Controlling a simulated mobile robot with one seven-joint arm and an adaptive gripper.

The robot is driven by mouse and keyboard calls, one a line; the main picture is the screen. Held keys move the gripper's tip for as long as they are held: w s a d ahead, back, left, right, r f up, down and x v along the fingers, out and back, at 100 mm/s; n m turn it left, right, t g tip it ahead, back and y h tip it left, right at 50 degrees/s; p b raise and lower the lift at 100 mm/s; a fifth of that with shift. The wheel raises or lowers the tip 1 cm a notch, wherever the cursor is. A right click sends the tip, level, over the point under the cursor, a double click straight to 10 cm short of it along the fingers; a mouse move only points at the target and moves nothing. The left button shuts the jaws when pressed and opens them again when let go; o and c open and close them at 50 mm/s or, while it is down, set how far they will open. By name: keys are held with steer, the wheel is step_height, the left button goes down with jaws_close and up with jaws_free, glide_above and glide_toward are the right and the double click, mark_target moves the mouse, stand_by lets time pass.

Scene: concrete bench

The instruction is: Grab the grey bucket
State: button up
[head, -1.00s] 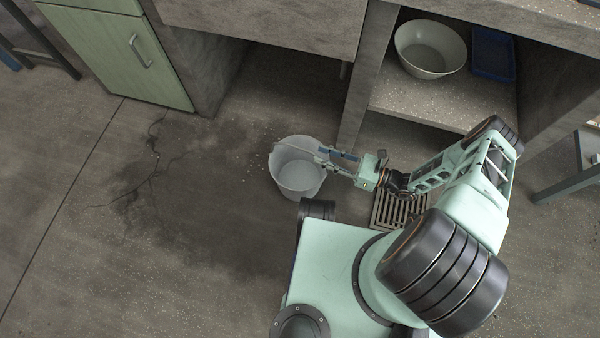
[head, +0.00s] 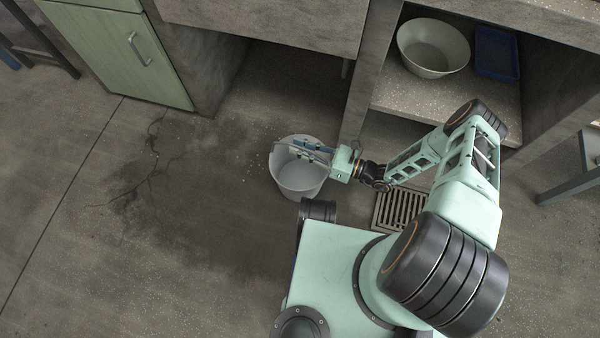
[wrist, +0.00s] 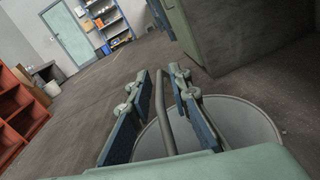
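The grey bucket (head: 298,178) stands upright on the floor, open at the top, just beyond the front of my base. Its wire handle (wrist: 162,118) is raised and shows in the wrist view. My gripper (head: 304,149) is over the far right part of the bucket's rim in the head view. In the wrist view my gripper (wrist: 160,78) is open, with the handle running between its two blue-padded fingers and a gap visible on each side. The bucket's rim and inside (wrist: 235,122) show behind the fingers; its lower part is hidden there.
A concrete bench (head: 270,22) stands behind the bucket, with a support post (head: 366,75) close by. Its shelf holds a pale basin (head: 433,48) and a blue tray (head: 496,53). A floor drain (head: 400,211) lies right of the bucket. The floor to the left is clear.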

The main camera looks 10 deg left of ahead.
jaws_close()
steer(key=shift+r, duration=0.1)
stand_by(0.3)
steer(key=shift+r, duration=0.1)
